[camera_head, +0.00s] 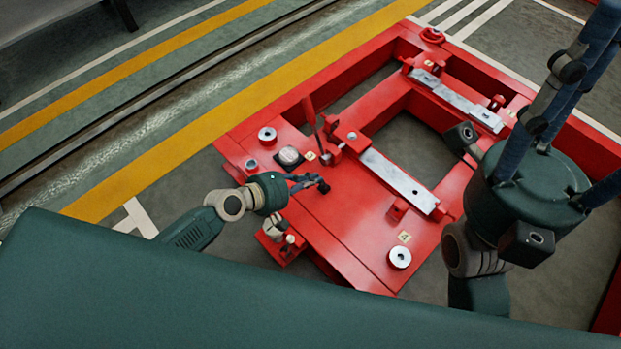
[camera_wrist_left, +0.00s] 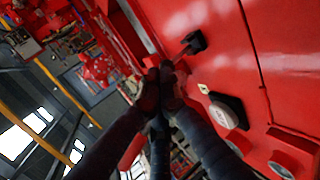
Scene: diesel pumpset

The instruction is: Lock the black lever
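The black lever shows as a dark knob (camera_head: 323,187) on the red frame, just beyond my left fingertips in the head view. In the left wrist view, the black lever's knob (camera_wrist_left: 196,41) has a short thin rod leading toward my fingertips. My left gripper (camera_head: 312,180) is low over the red deck. In the left wrist view the left fingers (camera_wrist_left: 163,84) come together at their tips, close to the rod. I cannot tell if they touch it. My right gripper (camera_head: 600,85) is raised at the right, its fingers spread and cut off by the picture edge.
The red frame (camera_head: 340,215) carries an upright red handle (camera_head: 312,122), metal strips (camera_head: 398,180) and round metal bosses (camera_head: 399,257). A silver round cap (camera_head: 289,156) sits behind the left gripper. Open floor with yellow lines (camera_head: 165,172) lies to the left.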

